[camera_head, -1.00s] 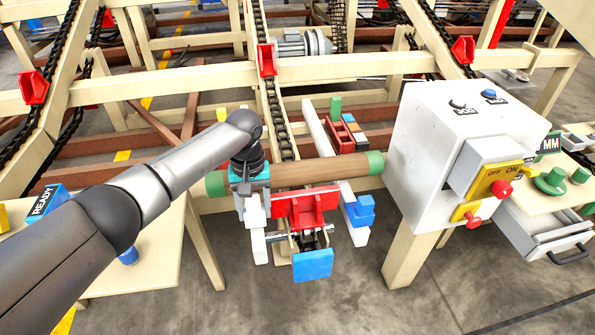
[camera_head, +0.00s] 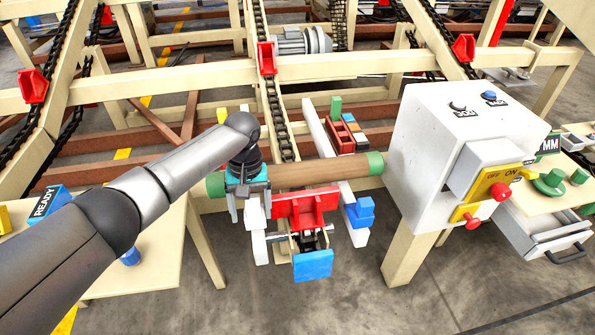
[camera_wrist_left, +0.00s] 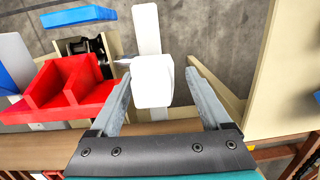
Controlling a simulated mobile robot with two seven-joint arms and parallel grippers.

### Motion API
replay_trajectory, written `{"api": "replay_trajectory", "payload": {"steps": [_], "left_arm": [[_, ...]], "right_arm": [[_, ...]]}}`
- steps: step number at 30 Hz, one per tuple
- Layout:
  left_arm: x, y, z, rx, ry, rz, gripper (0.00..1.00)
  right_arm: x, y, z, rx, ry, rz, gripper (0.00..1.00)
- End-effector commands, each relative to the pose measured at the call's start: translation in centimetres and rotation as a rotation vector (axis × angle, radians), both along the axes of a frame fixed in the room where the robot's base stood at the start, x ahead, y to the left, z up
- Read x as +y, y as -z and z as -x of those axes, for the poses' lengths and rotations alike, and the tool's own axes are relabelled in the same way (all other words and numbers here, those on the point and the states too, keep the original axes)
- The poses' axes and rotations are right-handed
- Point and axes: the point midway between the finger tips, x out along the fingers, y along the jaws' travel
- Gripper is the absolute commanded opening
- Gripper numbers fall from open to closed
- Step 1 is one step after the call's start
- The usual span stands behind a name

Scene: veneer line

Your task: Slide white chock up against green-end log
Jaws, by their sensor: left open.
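The brown log (camera_head: 315,172) with green ends lies across the rails. It also shows as a brown band in the left wrist view (camera_wrist_left: 50,139). The white chock (camera_head: 254,215) is on the left white arm, on the near side of the log. In the left wrist view the white chock (camera_wrist_left: 152,82) shows between the fingers. My left gripper (camera_head: 248,207) is open and points down at the chock, near the log's left green end. Its fingers (camera_wrist_left: 157,78) stand one on each side of the chock, with visible gaps. My right gripper is not in view.
A red V-shaped cradle (camera_head: 308,208) stands close right of the chock, with a blue plate (camera_head: 313,265) below. A blue block (camera_head: 360,211) sits on the right white arm. A white control box (camera_head: 440,150) stands to the right.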

Motion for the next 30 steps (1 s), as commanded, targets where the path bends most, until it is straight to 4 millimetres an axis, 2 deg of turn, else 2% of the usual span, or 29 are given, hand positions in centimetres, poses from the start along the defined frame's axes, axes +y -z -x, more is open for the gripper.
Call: {"api": "replay_trajectory", "payload": {"steps": [1, 18, 30], "left_arm": [[0.2, -3.1, -2.5, -0.086, -0.028, 0.014, 0.94], [-0.4, -8.3, -1.9, -0.064, -0.008, 0.018, 0.94], [-0.7, -12.0, -1.3, -0.039, 0.001, 0.019, 0.94]], "right_arm": [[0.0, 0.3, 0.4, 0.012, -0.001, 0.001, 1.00], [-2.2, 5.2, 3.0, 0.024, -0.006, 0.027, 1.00], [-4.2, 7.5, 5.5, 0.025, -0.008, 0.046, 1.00]]}}
